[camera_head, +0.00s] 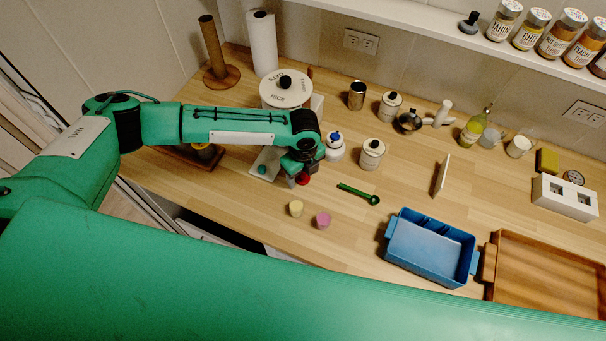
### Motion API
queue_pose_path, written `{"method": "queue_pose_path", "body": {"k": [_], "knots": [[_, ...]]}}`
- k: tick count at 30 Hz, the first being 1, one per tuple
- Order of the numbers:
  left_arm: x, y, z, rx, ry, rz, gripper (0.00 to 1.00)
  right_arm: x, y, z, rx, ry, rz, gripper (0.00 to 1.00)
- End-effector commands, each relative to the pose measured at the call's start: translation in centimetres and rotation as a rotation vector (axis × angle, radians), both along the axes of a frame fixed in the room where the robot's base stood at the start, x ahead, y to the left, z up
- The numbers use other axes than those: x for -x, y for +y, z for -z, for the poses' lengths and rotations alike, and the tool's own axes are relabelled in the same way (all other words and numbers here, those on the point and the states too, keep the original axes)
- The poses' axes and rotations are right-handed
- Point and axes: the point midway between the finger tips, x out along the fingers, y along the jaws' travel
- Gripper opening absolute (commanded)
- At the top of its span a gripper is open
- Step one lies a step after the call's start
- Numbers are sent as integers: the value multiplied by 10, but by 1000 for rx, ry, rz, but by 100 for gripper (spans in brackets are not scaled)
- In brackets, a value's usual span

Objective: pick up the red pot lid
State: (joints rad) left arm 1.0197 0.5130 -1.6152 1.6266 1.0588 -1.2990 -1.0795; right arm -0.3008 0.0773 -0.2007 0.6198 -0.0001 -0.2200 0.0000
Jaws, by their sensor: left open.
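A small red round thing, likely the red pot lid (303,179), shows low at the tip of my left gripper (297,180). The gripper hides most of it, so I cannot tell whether it lies between the fingers or touches them. My left arm reaches in from the left, and its gripper points down over the wooden counter (300,238). The left gripper is open. My right gripper is not in view.
Around the left gripper stand a large white canister (286,92), a white jar with a blue knob (335,147) and a white jar (371,154). A green spoon (358,194), yellow cup (296,208) and pink cup (322,220) are nearer. A blue tray (389,232) is right.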

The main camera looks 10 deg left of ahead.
Motion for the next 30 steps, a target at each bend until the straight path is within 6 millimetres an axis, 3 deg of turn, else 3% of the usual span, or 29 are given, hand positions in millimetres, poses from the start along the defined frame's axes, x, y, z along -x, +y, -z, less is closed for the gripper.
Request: {"method": "queue_pose_path", "body": {"k": [4, 11, 23, 30], "knots": [[0, 0, 0, 0, 0, 0, 61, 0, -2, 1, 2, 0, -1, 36], [0, 0, 0, 0, 0, 0, 16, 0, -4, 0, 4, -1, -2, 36], [0, 0, -1, 1, -1, 0, 15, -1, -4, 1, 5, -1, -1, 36], [-1, 0, -22, 1, -3, 0, 15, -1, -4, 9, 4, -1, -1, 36]]}}
